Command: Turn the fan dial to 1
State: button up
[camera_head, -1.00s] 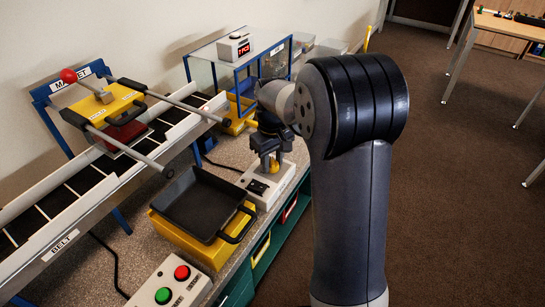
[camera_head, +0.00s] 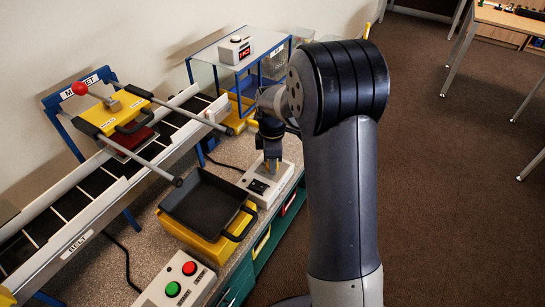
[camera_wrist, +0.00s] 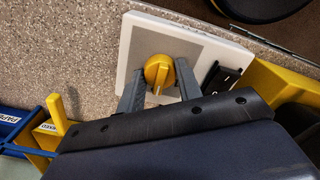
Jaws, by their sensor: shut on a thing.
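The fan dial (camera_wrist: 159,73) is a round yellow knob on a white control box with a grey top plate (camera_wrist: 200,48). In the wrist view my gripper (camera_wrist: 160,82) has one finger on each side of the dial and is shut on it. The dial's ridge runs nearly upright in that view; I cannot read any number marks. In the head view the white box (camera_head: 262,190) stands at the counter's front edge, with my gripper (camera_head: 271,168) above it, pointing down and hiding most of the dial. A black rocker switch (camera_wrist: 218,79) is beside the dial.
A black tray (camera_head: 205,200) on a yellow base stands left of the box. A button panel with green and red buttons (camera_head: 178,282) is nearer. The belt (camera_head: 70,205) and blue-framed clear case (camera_head: 232,72) stand behind. Yellow parts flank my gripper in the wrist view.

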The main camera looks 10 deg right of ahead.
jog(key=n+p, duration=0.1)
jog(key=n, duration=0.4)
jog(key=shift+n, duration=0.4)
jog(key=n+p, duration=0.1)
jog(key=n, duration=0.4)
jog(key=shift+n, duration=0.3)
jog(key=o, duration=1)
jog(key=shift+c, duration=0.2)
notch_tip(320, 180, up, 11)
jog(key=p, duration=0.1)
jog(key=shift+f, duration=0.2)
notch_tip(320, 180, down, 11)
jog(key=shift+r+b, duration=0.1)
jog(key=shift+b, duration=0.2)
